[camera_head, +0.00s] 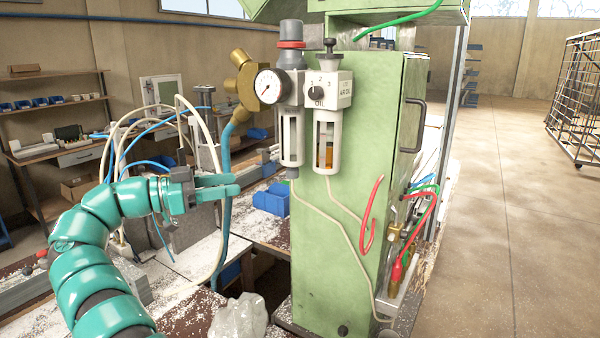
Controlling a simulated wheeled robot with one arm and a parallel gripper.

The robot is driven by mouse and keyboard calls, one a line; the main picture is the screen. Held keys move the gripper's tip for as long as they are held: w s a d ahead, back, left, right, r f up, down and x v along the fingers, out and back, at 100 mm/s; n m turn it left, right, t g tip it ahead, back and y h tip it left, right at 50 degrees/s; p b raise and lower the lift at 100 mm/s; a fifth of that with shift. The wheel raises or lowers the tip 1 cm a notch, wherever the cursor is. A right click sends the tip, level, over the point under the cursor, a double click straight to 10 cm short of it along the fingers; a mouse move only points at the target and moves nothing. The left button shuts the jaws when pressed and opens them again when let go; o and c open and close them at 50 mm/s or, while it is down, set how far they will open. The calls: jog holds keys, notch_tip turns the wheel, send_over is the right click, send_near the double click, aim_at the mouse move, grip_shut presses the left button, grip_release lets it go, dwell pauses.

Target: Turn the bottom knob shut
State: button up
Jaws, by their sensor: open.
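A green cabinet (345,245) carries an air service unit on its front. The unit has a grey filter (290,130) with a red-ringed top knob (291,40), and a white oiler (328,92) with a black dial knob (315,94) and a dark top knob (330,56). A small fitting (292,173) sits under the filter bowl. A dark round part (342,330) shows low on the cabinet; I cannot tell if it turns. My gripper (236,185) is open and empty, left of the filter, pointing right, and apart from these parts. Knob positions are too small to read.
A pressure gauge (269,86) and brass valve (245,82) with a blue hose (226,160) stand near my gripper. Thin hoses hang below the bowls. Blue bins (271,200) and a bench lie behind. Open floor (510,180) is on the right.

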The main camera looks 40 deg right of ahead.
aim_at(295, 174)
jog(key=p+x, duration=0.7)
jog(key=x, duration=0.8)
jog(key=shift+s+d+r, duration=0.1)
jog(key=shift+d, duration=0.05)
jog(key=shift+s+d, duration=0.15)
jog(key=shift+d, duration=0.5)
jog(key=shift+c, duration=0.2)
jog(key=c, duration=1)
